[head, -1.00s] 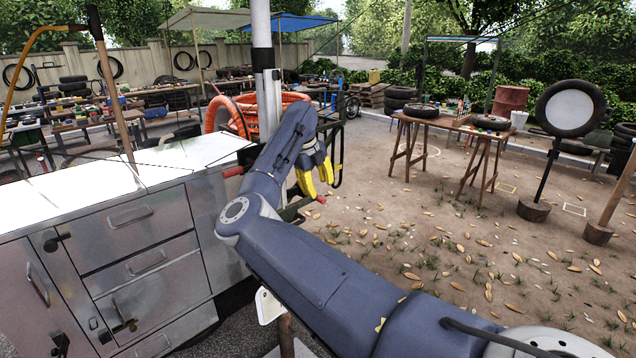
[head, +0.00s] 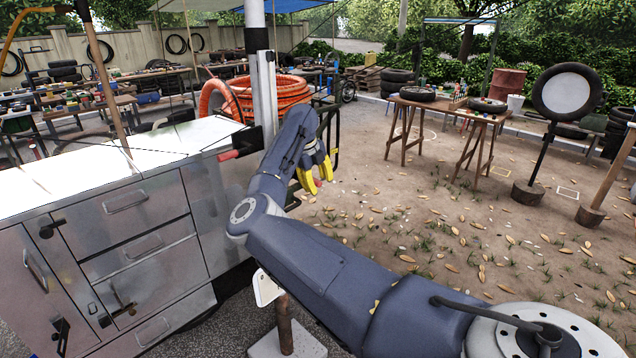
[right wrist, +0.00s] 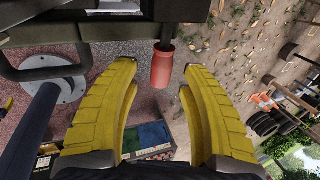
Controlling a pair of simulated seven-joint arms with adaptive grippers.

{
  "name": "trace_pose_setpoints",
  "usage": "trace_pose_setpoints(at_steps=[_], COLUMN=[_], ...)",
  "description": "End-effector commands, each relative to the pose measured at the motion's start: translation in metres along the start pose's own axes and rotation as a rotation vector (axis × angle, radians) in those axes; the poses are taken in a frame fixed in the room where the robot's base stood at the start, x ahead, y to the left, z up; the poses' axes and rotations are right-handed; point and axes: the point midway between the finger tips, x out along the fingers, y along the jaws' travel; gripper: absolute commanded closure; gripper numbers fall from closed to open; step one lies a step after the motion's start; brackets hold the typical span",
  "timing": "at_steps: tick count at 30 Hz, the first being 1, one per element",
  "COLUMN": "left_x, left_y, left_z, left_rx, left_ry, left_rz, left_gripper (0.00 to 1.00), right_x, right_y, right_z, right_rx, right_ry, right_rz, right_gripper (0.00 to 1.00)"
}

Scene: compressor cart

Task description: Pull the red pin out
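A red cylindrical pin handle (right wrist: 163,66) on a dark shaft hangs from dark metalwork at the top of the right wrist view. My right gripper (right wrist: 161,68) is open, with its yellow fingertips on either side of the handle in the picture and gaps to both. In the head view a small red tip (head: 318,183) shows by the yellow fingers of my right gripper (head: 315,174).
The metal cart (head: 150,235) with drawers stands at left, with an orange hose coil (head: 275,92) behind it. Another red handle (head: 228,155) sticks out near the cart's mast. A wooden table (head: 440,108) stands farther off.

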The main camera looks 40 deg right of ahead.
Motion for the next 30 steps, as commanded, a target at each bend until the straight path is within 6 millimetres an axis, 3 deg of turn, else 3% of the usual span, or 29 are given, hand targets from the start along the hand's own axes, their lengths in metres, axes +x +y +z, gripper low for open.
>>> trace_pose_setpoints(at_steps=[1, 11, 30], left_x=[0.000, 0.000, 0.000], left_y=[0.000, 0.000, 0.000], left_z=[0.000, 0.000, 0.000], left_rx=[0.000, 0.000, 0.000], left_ry=[0.000, 0.000, 0.000], left_rz=[0.000, 0.000, 0.000], left_gripper=[0.56, 0.56, 0.56], right_x=[0.000, 0.000, 0.000], right_y=[0.000, 0.000, -0.001], right_z=[0.000, 0.000, -0.012], right_rx=[0.000, 0.001, 0.002], right_ry=[0.000, 0.000, 0.001], right_rz=[0.000, 0.000, 0.000], right_gripper=[0.63, 1.00, 1.00])
